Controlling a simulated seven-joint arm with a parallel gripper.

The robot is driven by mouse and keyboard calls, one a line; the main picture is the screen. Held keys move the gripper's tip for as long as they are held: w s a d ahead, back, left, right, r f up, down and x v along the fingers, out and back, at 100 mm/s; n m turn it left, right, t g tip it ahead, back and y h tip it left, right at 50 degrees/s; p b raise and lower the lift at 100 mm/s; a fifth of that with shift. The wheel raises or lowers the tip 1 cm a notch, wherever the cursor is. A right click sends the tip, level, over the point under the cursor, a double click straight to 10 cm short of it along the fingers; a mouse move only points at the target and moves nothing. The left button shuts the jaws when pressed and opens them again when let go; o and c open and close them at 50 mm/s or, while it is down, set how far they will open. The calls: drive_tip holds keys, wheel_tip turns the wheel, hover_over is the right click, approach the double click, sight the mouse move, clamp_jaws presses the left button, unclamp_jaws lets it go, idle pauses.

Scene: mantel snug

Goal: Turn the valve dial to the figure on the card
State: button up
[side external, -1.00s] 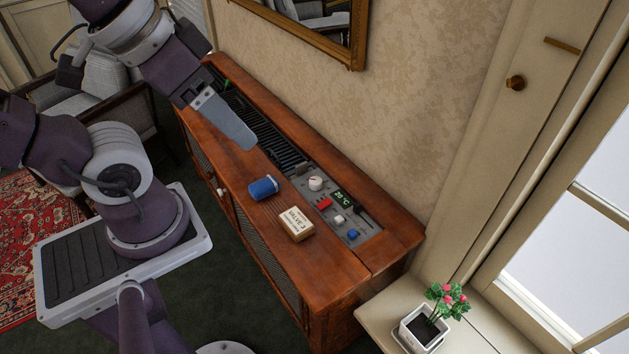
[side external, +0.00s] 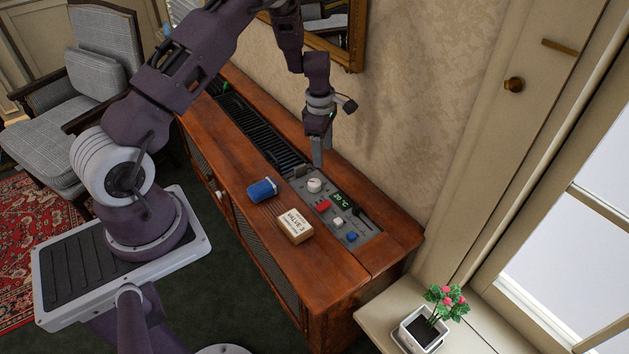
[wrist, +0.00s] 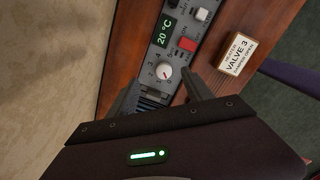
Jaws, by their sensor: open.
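The valve dial (side external: 315,185) is a white round knob on the grey control panel (side external: 365,236) set in the wooden cabinet top. It also shows in the wrist view (wrist: 163,71), just beyond my fingertips, with small marks around it. The card (side external: 295,226) is a cream block on the wood; in the wrist view the card (wrist: 238,54) reads "VALVE 3" with smaller lines. My gripper (side external: 318,163) points down just above the dial. In the wrist view my gripper (wrist: 158,88) is open, its fingers apart and nothing between them.
A green display (wrist: 165,30) reads 20 °C beside the dial. The wall rises behind.

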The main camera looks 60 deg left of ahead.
drive_tip(key=n, duration=0.2)
hover_over(315, 182)
drive_tip(key=shift+g, duration=0.3)
wheel_tip(315, 182, down, 6)
drive_tip(key=shift+a+r, duration=0.1)
wheel_tip(315, 182, down, 6)
drive_tip(key=shift+r, duration=0.1)
drive_tip(key=shift+f, duration=0.7)
clamp_jaws()
